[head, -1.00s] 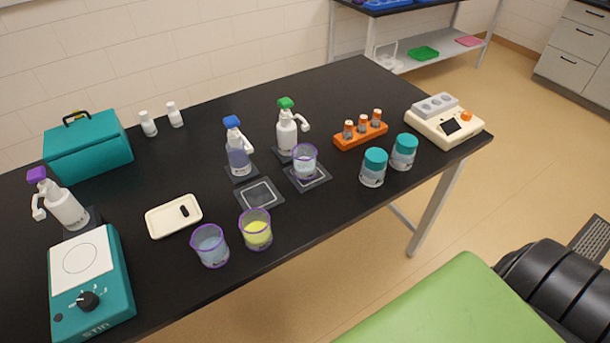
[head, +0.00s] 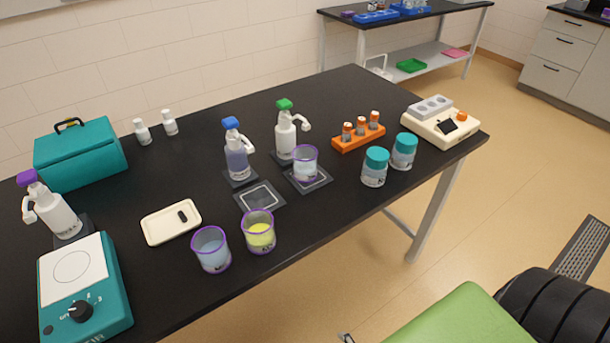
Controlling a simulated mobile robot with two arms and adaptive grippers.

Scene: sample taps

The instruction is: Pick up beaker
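Three beakers with purple rims stand upright on the black bench. One with pale blue liquid (head: 212,252) is near the front edge. One with yellow liquid (head: 260,234) stands just right of it. A third beaker with pale liquid (head: 305,165) stands farther back on a dark square pad (head: 316,184), in front of the green-topped dispenser bottle (head: 286,133). Neither gripper can be made out. A small grey metallic piece shows at the bottom edge, too cut off to identify.
An empty dark pad (head: 247,204) lies beside the blue-topped dispenser (head: 237,160). A cream tray (head: 158,230), a teal stirrer (head: 108,290), teal-lidded jars (head: 374,175), an orange rack (head: 347,143) and a cream instrument (head: 460,128) stand around. The bench's (head: 330,90) back middle is clear.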

